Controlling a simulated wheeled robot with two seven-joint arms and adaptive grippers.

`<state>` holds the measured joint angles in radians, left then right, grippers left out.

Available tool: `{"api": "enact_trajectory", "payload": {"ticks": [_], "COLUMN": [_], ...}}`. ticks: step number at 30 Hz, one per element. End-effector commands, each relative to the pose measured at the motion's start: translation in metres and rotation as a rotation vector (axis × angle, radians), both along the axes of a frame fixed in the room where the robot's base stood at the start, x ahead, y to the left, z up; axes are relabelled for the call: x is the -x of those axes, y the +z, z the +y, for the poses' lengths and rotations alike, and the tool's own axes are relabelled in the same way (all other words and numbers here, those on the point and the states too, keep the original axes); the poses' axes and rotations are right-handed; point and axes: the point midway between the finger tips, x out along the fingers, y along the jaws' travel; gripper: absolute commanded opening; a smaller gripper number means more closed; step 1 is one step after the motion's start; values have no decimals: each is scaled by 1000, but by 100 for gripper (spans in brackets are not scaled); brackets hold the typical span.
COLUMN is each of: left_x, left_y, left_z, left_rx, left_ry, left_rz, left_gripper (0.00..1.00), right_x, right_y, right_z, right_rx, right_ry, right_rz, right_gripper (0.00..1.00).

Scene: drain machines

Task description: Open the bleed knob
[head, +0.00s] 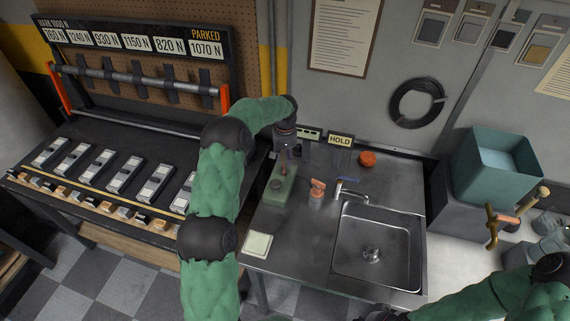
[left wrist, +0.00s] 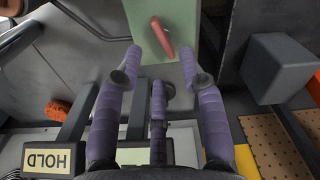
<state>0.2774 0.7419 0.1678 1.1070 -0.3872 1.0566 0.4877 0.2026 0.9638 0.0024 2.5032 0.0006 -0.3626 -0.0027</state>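A pale green block (head: 282,190) stands near the back left of the steel counter, with a dark round cap on top. In the left wrist view, the green block (left wrist: 185,22) shows a red lever-like piece (left wrist: 162,38) on its face. I cannot tell for sure whether this piece or the dark cap is the bleed knob. My left gripper (head: 285,150) is above the block's back end. In the left wrist view, my left gripper's purple fingers (left wrist: 162,62) are spread apart, with nothing between them. My right arm enters at lower right; its fingers do not show.
A sink (head: 376,247) with a tap (head: 345,190) fills the counter's right part. A HOLD sign (head: 341,140) and an orange lump (head: 367,159) are behind. A pale pad (head: 257,243) lies at front left.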

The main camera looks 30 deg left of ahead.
Motion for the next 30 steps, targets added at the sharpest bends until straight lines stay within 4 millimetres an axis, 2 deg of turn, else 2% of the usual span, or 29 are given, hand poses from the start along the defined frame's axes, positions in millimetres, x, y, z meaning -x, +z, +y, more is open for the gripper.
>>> {"api": "enact_trajectory", "payload": {"ticks": [1, 6, 12, 30], "left_x": [-1, -1, -1, -1], "left_y": [12, 41, 61, 65], "left_z": [0, -1, -1, -1], "left_rx": [-1, -1, -1, -1], "left_ry": [0, -1, -2, -2], "left_rz": [-5, -3, -3, -1], "left_gripper": [40, 40, 40, 40], "right_x": [0, 0, 0, 0], "right_y": [0, 0, 0, 0], "right_z": [0, 0, 0, 0], "right_rx": [0, 0, 0, 0], "right_ry": [0, 0, 0, 0], "right_rz": [0, 0, 0, 0], "right_gripper": [26, 26, 26, 26]}}
